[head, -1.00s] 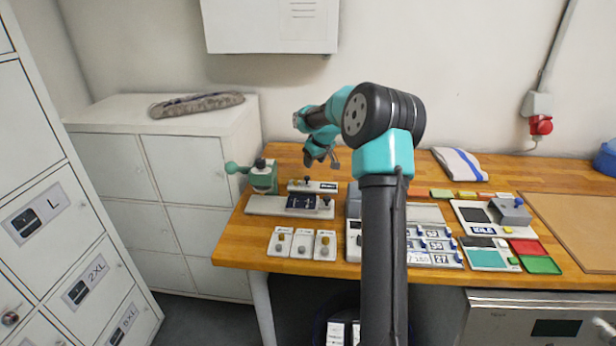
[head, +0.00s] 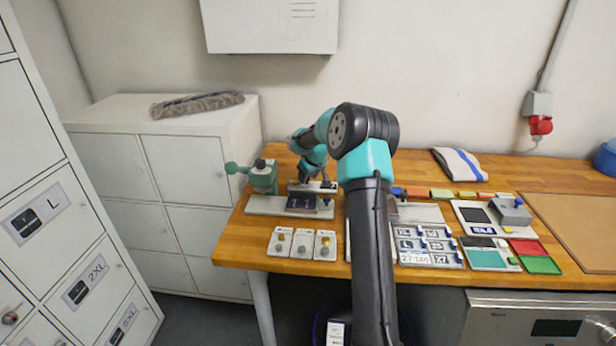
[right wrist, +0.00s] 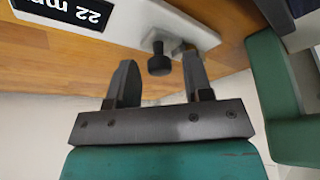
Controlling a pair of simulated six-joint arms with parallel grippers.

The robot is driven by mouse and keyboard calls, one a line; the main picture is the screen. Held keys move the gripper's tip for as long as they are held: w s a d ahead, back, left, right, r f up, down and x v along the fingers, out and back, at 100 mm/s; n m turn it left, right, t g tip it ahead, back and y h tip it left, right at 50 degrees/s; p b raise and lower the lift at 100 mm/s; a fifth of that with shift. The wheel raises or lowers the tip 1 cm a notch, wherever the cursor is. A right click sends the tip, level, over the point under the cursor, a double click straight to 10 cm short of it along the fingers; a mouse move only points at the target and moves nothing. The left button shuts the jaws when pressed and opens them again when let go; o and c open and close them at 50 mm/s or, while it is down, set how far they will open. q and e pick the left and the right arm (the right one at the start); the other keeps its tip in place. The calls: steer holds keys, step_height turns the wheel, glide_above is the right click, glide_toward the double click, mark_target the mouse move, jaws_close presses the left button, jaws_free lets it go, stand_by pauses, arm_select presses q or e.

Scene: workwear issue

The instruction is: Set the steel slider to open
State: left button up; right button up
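A pale metal slider plate (head: 298,187) with a dark knob and a black label stands at the back left of the bench; I take it for the steel slider. In the right wrist view its plate (right wrist: 150,18), the "22 mm" label (right wrist: 78,10) and the dark round knob (right wrist: 159,62) show. My right gripper (right wrist: 160,70) is open, its two fingers to either side of the knob with gaps, not closed on it. In the head view the right gripper (head: 307,174) is over this plate and partly covers it. Which slider end means open cannot be read. My left gripper is not in view.
A green press (head: 262,178) stands close left; its green frame (right wrist: 272,90) is beside the gripper. A dark blue item (head: 302,203) lies on a grey base just in front. Three small switch plates (head: 303,243) are nearer the front edge. My right arm hides the bench middle.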

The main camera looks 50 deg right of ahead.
jaws_close()
steer(key=shift+s+d, duration=0.8)
steer(key=shift+s, duration=0.3)
steer(key=shift+o, duration=0.6)
jaws_free()
steer(key=shift+s, duration=0.1)
steer(key=shift+r, duration=0.15)
steer(key=v, duration=1.7)
